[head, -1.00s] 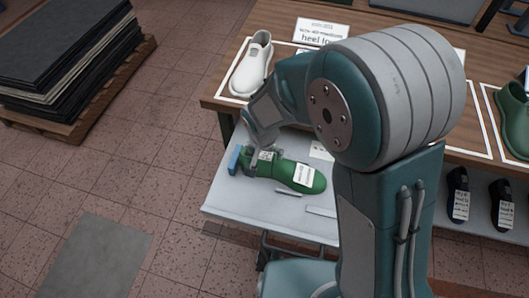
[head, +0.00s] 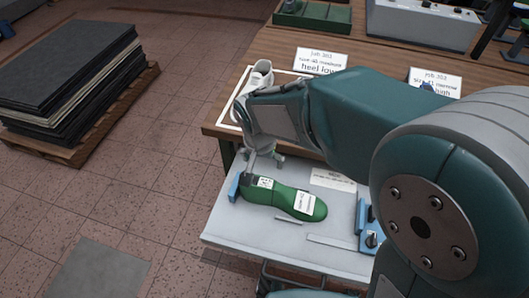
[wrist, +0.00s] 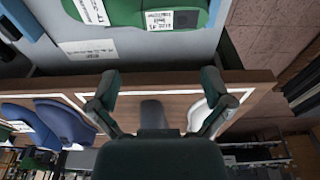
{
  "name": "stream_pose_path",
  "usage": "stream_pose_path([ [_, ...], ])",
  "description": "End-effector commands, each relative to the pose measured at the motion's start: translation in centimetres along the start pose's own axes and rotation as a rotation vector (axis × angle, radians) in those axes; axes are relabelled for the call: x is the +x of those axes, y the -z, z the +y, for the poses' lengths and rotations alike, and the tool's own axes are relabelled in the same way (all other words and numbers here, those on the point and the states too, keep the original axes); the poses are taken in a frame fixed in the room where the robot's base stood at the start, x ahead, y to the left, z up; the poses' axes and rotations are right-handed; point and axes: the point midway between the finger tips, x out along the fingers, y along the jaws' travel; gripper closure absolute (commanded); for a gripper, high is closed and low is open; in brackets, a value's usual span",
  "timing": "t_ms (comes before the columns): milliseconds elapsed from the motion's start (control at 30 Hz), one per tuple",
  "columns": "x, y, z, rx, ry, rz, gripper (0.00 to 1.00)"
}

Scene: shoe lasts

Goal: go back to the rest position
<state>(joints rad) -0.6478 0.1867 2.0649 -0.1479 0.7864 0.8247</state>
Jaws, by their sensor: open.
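My gripper (wrist: 157,85) is open and empty in the wrist view, its two dark fingers spread apart. In the head view my gripper (head: 262,158) is partly hidden by my own arm and hangs just beyond the green shoe last. The green shoe last (head: 285,198) lies on its side on the grey tray table (head: 235,226), with white labels on it. It also shows at the top of the wrist view (wrist: 190,14). My gripper is apart from it. A rest position is not marked in the frames.
A white shoe last (head: 262,76) stands in a white-outlined area on the wooden table (head: 300,48), close behind my gripper. A pallet of dark sheets (head: 75,85) stands left. Open floor lies between.

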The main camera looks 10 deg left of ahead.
Motion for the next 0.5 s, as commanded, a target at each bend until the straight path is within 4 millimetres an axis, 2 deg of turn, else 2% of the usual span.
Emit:
stream_pose_path([
  [267, -0.3, 0.1, 0.4, 0.001, 0.003, 0.004, 0.00],
  [367, -1.6, 0.5, 1.9, 0.005, 0.015, 0.017, 0.00],
  [500, -4.3, 0.9, 5.8, 0.003, 0.037, 0.050, 0.00],
])
